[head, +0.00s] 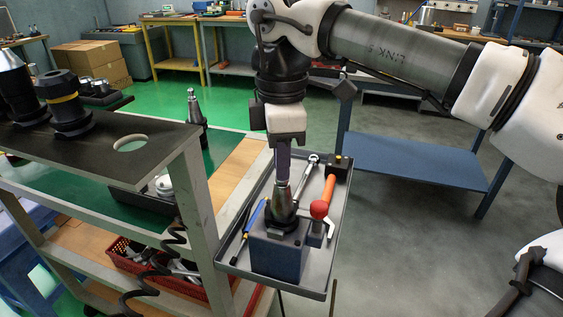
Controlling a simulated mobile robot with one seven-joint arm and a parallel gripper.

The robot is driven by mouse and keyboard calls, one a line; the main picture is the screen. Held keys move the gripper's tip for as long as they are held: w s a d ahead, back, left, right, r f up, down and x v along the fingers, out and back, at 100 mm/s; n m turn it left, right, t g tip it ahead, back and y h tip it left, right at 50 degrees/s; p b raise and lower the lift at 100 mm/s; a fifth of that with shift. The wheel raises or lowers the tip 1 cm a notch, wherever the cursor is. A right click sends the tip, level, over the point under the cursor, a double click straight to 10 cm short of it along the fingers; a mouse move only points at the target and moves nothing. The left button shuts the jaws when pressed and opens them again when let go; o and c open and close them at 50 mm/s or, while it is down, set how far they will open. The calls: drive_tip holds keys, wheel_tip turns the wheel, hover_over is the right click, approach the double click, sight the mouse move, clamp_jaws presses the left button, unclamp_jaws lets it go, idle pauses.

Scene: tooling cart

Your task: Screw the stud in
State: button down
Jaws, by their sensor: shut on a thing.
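My gripper (283,176) points straight down above the tray, its dark fingers shut at the narrow top of a steel tool holder. The stud (282,184) is a small metal piece at the fingertips, in line with the holder's top; the fingers hide most of it, and I cannot tell how deep it sits. The tapered tool holder (280,205) stands upright, narrow end up, in a dark blue block fixture (275,256). A lever with a red ball (319,210) is at the fixture's right side.
The fixture stands on a grey tray (319,283) with a wrench (308,175), an orange-handled tool (329,187), a blue screwdriver (253,217) and a black block (339,166). The cart's dark top shelf (110,150) with several tool holders is to the left. A blue bench (415,160) stands behind right.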

drive_tip(key=shift+m, duration=1.1)
drive_tip(key=c, duration=1.3)
unclamp_jaws()
drive_tip(key=shift+c, duration=0.2)
drive_tip(key=n+p, duration=0.1)
drive_tip(key=n, duration=0.4)
drive_tip(key=n+p, duration=0.1)
drive_tip(key=n, duration=0.6)
